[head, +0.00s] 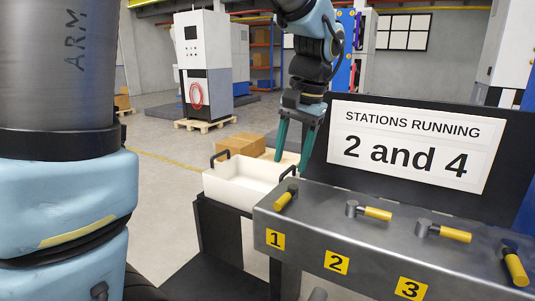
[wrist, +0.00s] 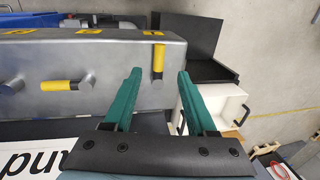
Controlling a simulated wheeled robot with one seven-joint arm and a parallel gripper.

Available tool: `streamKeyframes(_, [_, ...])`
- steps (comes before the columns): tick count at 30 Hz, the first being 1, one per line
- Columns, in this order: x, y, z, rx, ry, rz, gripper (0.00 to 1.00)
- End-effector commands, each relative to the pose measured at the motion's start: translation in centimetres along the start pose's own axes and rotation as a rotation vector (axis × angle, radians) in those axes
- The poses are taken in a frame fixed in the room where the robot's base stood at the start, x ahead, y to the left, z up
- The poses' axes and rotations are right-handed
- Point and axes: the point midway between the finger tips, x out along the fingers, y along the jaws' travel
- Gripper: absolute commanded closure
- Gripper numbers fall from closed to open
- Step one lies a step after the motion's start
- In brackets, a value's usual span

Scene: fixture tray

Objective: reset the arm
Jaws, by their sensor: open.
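My gripper (head: 291,164) hangs open and empty above the white tray, near the left end of the grey metal panel (head: 330,226). In the wrist view its green fingers (wrist: 159,74) are spread, and the yellow handle of valve 1 (wrist: 158,58) shows between the tips, apart from them. In the head view the valve 1 handle (head: 284,199) points toward the panel's front. The valve 2 handle (head: 377,213) and valve 3 handle (head: 454,235) lie along the panel. A fourth yellow handle (head: 516,269) at the right points toward the front; its label is out of view.
A sign (head: 411,144) behind the panel reads "STATIONS RUNNING 2 and 4". The white tray (head: 230,190) with black handles stands left of the panel on a dark stand (head: 220,240). Cardboard boxes (head: 240,145) lie behind. Open floor (head: 160,185) is at the left.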

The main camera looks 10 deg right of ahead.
Motion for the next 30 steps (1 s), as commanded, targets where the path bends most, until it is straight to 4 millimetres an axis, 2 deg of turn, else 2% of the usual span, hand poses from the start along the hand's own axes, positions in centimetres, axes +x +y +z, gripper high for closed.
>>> streamKeyframes(4, [1.4, -1.4, 0.7, -0.039, -0.005, 0.016, 0.43])
streamKeyframes(8, [5.0, -5.1, 2.9, -0.153, -0.006, 0.061, 0.43])
streamKeyframes(12, [9.7, -9.4, 7.1, -0.332, 0.009, 0.114, 0.43])
streamKeyframes(15, [12.4, -11.6, 10.4, -0.457, 0.028, 0.137, 0.43])
streamKeyframes(18, [14.4, -13.1, 13.2, -0.562, 0.045, 0.146, 0.43])
streamKeyframes(21, [15.6, -13.8, 15.2, -0.632, 0.059, 0.147, 0.43])
streamKeyframes(24, [16.1, -14.2, 16.2, -0.67, 0.067, 0.146, 0.43])
streamKeyframes(30, [16.3, -14.2, 16.5, -0.677, 0.069, 0.146, 0.43])
